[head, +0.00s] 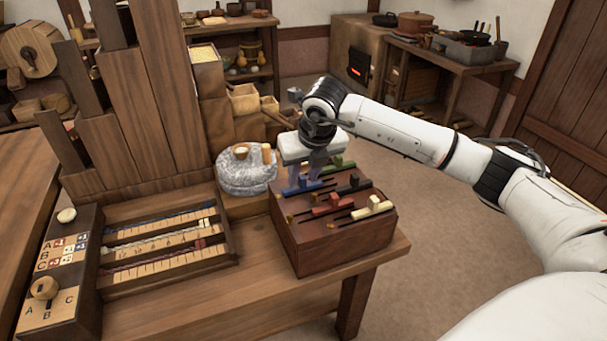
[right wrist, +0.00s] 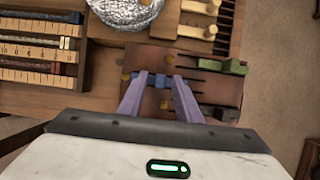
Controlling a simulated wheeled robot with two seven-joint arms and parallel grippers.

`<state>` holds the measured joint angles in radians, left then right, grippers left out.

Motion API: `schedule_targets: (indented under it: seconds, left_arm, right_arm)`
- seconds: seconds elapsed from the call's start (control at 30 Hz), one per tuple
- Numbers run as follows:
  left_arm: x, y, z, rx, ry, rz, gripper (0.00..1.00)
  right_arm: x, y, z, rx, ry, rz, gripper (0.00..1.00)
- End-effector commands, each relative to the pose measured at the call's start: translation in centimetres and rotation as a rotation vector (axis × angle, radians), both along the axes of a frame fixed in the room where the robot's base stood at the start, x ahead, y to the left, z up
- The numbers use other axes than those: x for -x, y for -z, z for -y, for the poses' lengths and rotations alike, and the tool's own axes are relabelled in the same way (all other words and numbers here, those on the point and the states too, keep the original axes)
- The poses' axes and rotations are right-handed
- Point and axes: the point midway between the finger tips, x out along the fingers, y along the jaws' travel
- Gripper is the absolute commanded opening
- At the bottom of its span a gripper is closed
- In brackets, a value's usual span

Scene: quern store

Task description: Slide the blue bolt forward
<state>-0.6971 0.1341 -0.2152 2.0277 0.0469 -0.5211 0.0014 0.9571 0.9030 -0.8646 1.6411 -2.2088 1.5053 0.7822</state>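The dark wooden box (head: 330,245) stands on the bench with several coloured bolts in slots on its top. The blue bolt (head: 310,185) lies on the top's left part, and shows in the right wrist view (right wrist: 156,80) between the fingertips. My right gripper (head: 304,184) points down over it, fingers apart on either side of the blue piece. I see no clear grip, and the fingers partly hide the bolt. My left gripper is in neither view.
The green bolt (head: 340,164), black bolt (head: 354,184), red bolt (head: 334,203) and cream bolt (head: 374,206) are close by on the same top. A grey stone quern (head: 245,175) stands left behind the box. A slotted tray (head: 165,240) lies further left.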

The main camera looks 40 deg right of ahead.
Motion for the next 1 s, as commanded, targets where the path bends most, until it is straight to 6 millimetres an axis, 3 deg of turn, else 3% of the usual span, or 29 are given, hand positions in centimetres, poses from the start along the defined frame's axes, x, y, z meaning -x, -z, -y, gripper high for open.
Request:
schedule_targets:
  seconds: [0.03, 0.17, 0.2, 0.47, 0.73, 1.0]
  left_arm:
    - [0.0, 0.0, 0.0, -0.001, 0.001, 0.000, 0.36]
    - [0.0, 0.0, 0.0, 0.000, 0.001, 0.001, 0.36]
    - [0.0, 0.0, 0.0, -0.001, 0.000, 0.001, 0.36]
    - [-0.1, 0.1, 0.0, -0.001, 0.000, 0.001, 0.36]
    - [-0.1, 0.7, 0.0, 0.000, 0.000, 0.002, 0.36]
    - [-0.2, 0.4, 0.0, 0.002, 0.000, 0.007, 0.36]
  right_arm:
    - [0.0, 0.0, 0.0, 0.000, 0.000, 0.000, 0.23]
    - [0.0, 0.0, 0.0, 0.000, 0.000, 0.000, 0.01]
    - [0.0, 0.0, 0.0, 0.000, 0.000, 0.000, 0.00]
    - [0.1, 0.0, 0.5, 0.001, 0.002, 0.000, 0.00]
    - [1.0, 0.1, 4.4, 0.002, 0.004, -0.002, 0.00]
    - [1.1, -0.1, 4.6, 0.006, 0.005, -0.002, 0.00]
